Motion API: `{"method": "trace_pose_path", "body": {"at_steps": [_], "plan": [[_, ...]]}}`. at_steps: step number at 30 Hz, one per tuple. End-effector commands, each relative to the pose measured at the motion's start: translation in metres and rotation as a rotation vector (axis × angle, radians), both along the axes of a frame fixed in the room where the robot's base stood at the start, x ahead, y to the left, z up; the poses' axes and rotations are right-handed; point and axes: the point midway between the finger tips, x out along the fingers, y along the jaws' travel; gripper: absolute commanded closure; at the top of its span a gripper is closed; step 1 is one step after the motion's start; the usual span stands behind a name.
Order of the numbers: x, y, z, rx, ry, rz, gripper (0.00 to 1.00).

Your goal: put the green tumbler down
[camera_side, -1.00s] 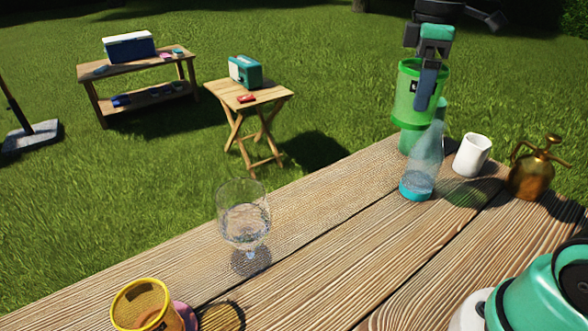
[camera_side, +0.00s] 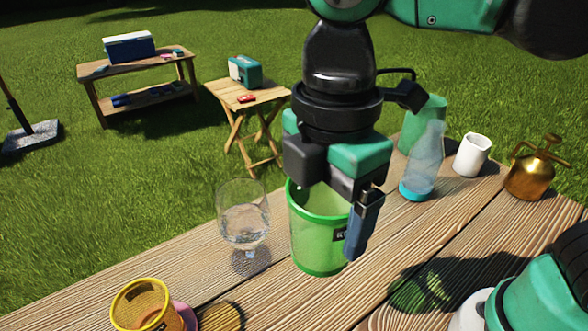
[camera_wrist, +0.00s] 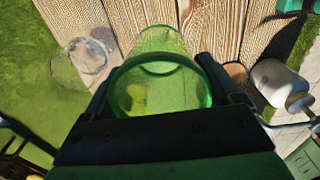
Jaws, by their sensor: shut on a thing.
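The green tumbler (camera_side: 316,247) is see-through, with a thicker green rim and base and a small dark label. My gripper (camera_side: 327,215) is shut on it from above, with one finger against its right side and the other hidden. It is upright. Its green-tinted shadow lies well to the right of its base, so it appears to hang above the table (camera_side: 250,300). The wrist view shows the tumbler (camera_wrist: 160,88) between both fingers, covering the table beneath it.
A clear goblet (camera_side: 243,213) stands close left of the tumbler. A yellow cup (camera_side: 142,306) is at the front left. Behind to the right are a clear bottle (camera_side: 424,160), another green vessel (camera_side: 413,130), a white cup (camera_side: 472,155) and a brass sprayer (camera_side: 530,170).

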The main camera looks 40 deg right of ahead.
Motion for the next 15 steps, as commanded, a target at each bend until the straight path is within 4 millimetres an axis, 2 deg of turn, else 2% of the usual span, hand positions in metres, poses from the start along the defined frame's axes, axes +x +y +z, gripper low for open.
{"method": "trace_pose_path", "body": {"at_steps": [6, 15], "plan": [[0.000, -0.001, -0.052, 0.000, 0.000, -0.001, 0.69], [0.000, -0.001, -0.108, 0.000, 0.000, -0.002, 0.69]]}}
